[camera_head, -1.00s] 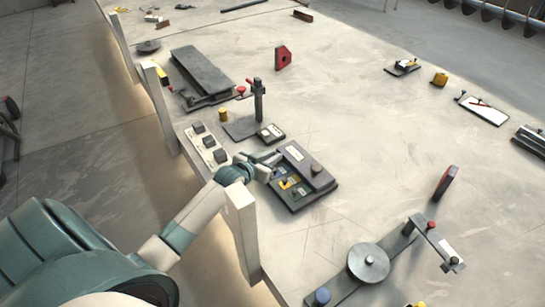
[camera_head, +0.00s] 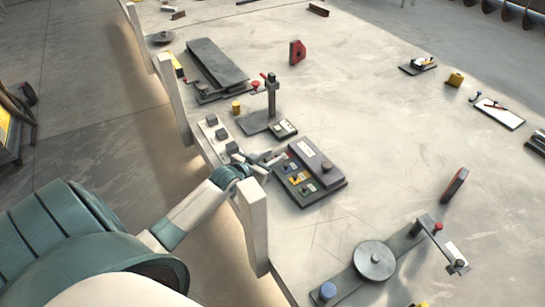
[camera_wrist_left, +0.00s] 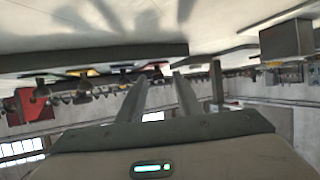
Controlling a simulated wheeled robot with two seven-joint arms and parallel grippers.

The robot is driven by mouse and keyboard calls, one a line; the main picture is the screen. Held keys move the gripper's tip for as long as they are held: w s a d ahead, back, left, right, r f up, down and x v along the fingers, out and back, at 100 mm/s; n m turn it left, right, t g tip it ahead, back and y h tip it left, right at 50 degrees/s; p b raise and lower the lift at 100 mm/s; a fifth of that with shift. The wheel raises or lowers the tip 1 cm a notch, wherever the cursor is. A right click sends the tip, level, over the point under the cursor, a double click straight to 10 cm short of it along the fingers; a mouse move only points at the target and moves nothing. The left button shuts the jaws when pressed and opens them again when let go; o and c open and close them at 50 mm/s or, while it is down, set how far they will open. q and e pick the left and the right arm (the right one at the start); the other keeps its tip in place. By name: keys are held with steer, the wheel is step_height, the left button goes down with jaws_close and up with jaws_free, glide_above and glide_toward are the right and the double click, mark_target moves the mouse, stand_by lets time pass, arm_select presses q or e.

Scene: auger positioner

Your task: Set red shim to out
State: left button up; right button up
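A dark control box (camera_head: 325,167) lies on the table, with a row of small levers on coloured patches along its near-left side. A small red patch (camera_head: 290,154) at the row's far end appears to be the red shim; its lever position is too small to tell. My left gripper (camera_head: 277,160) is at the box's left edge, close to that end. In the left wrist view the picture is upside down; the gripper's two fingers (camera_wrist_left: 160,80) stand apart with nothing between them, pointing towards the levers. Contact cannot be told. My right gripper is not in view.
A post on a flat base (camera_head: 271,100) stands just behind the box. A strip with grey blocks (camera_head: 212,130) lies to its left. A pale upright post (camera_head: 253,225) rises at the table edge beside my left forearm.

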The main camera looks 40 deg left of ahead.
arm_select(q)
steer(key=shift+d, duration=0.1)
steer(key=b+v, duration=0.2)
steer(key=v, duration=1.5)
steer(key=shift+s+b, duration=0.25)
steer(key=shift+b, duration=0.15)
steer(key=shift+s, duration=0.1)
